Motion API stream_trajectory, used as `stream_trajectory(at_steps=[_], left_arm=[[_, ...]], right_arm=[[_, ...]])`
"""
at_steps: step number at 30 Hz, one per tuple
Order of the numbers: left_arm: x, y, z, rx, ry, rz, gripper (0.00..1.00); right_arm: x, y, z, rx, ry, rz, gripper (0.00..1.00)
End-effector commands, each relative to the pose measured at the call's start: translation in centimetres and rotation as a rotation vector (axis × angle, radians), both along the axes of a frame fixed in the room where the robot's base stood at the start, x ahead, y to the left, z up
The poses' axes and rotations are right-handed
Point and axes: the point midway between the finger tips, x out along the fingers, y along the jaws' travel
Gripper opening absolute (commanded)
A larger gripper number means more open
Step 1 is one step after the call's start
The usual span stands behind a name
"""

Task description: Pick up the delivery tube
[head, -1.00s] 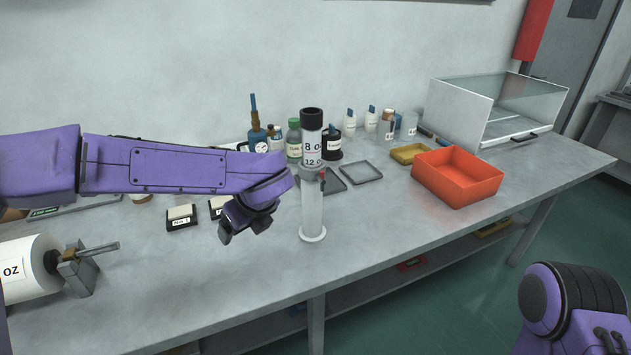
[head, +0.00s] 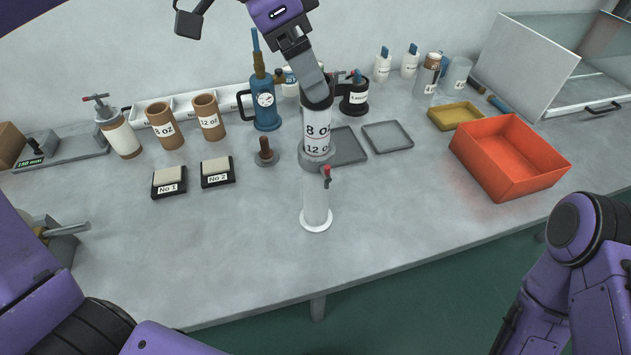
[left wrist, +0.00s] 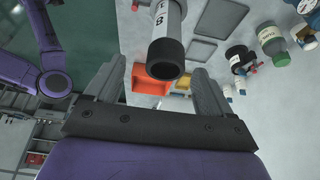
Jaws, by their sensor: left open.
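The delivery tube (head: 318,135) stands upright on the bench in the head view, with a dark top, a label reading 8 oz and 12 oz, a grey collar and a white lower part on a round foot. My left gripper (head: 316,88) comes down from above and overlaps its dark top. In the left wrist view the tube's dark open end (left wrist: 167,58) shows between the two spread fingers of my left gripper (left wrist: 158,70). The gripper is open, and I cannot tell if a finger touches the tube. My right arm is at the right edge; its gripper is out of view.
An orange bin (head: 510,158) and a yellow tray (head: 455,116) are to the right. Flat grey trays (head: 388,137), a blue pump bottle (head: 264,103) and a black jar (head: 354,98) stand close behind the tube.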

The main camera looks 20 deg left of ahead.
Motion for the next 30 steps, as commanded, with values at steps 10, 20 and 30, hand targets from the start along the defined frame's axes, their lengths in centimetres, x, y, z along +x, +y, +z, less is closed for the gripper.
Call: stream_trajectory(at_steps=[10, 20, 30], left_arm=[[1.5, -1.7, -5.0, 0.003, 0.006, -0.001, 0.83], [1.6, -1.9, -5.5, 0.003, 0.003, 0.0, 0.57], [1.6, -1.8, -5.4, 0.003, 0.001, -0.001, 0.0]], right_arm=[[0.1, 0.0, 2.2, 0.0, -0.002, 0.0, 0.93], [0.1, 0.0, 2.1, 0.0, -0.002, 0.0, 0.93], [0.1, 0.0, 2.2, 0.0, -0.002, 0.0, 0.93]])
